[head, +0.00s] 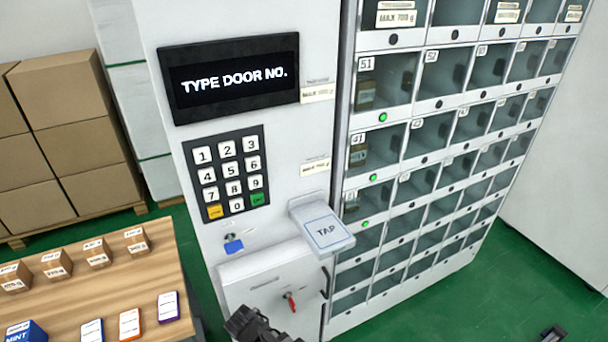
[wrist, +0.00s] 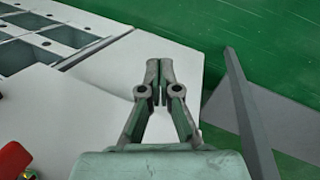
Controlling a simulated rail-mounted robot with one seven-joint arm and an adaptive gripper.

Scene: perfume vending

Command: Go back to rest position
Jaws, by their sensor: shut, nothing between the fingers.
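My gripper (wrist: 159,70) is shut and empty in the wrist view, its two fingertips together. It points over a white surface of the vending machine, with green floor beyond. In the head view part of my arm end (head: 255,325) shows at the bottom edge, in front of the machine's lower panel; the fingertips are not clear there. The vending machine (head: 240,270) stands upright with its screen (head: 230,78) reading "TYPE DOOR NO.", a keypad (head: 228,172) and a TAP reader (head: 323,228).
A wooden table (head: 105,275) at the left carries small boxes and coloured cards. Glass doors (head: 385,80) fill the machine's right side, several with green lights. A red key (head: 291,302) sits in the lower panel. Stacked cartons (head: 75,110) stand at the back left. Green floor (head: 500,290) is mostly clear at right.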

